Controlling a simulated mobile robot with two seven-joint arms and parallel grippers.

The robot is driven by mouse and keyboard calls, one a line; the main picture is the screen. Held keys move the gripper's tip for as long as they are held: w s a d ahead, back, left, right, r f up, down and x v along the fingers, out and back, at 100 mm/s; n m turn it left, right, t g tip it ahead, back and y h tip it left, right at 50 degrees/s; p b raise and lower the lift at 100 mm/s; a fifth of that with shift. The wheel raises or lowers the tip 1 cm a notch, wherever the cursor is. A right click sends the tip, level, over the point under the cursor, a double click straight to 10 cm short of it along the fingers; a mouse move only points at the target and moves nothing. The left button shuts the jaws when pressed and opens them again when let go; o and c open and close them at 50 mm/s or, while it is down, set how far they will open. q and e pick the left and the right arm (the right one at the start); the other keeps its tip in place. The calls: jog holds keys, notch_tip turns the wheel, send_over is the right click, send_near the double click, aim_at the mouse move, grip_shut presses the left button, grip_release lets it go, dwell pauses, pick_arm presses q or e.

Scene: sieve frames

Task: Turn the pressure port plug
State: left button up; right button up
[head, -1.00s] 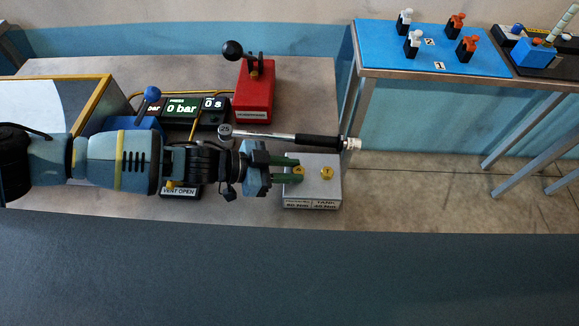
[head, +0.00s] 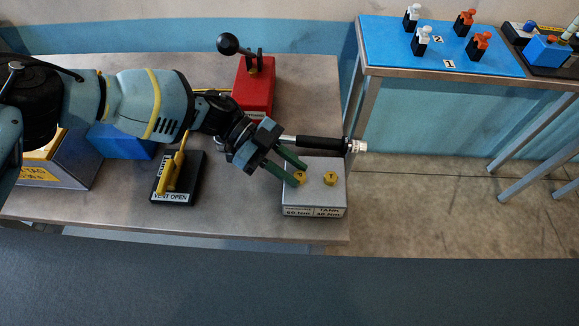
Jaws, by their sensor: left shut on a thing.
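The grey port block (head: 328,170) sits near the right end of the bench, with two yellow plugs on top. Its front labels are small; the right one reads TANK. The left yellow plug, the pressure port plug (head: 299,178), is partly covered by my fingers. My left gripper (head: 299,173) reaches in from the upper left, with its green fingers shut on this plug. The right plug, the tank plug (head: 330,179), is uncovered and apart from my fingers. My right gripper is not in view.
A torque wrench (head: 320,142) with a black handle lies just behind the block. A red lever unit (head: 258,88) stands farther back. A black vent valve (head: 188,185) with a yellow lever is left of the block. A blue-topped table (head: 440,50) stands at upper right.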

pick_arm(q)
jog(key=shift+w+d+f+m+g+y+b, duration=0.1)
jog(key=shift+m+g+y+b, duration=0.4)
jog(key=shift+m+g, duration=0.4)
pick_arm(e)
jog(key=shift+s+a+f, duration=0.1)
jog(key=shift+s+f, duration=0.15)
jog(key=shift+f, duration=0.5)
pick_arm(q)
jog(key=shift+g, duration=0.3)
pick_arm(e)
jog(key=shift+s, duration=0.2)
pick_arm(q)
jog(key=o, duration=1)
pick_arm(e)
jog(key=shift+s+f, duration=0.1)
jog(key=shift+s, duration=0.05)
pick_arm(q)
jog(key=shift+r, duration=0.2)
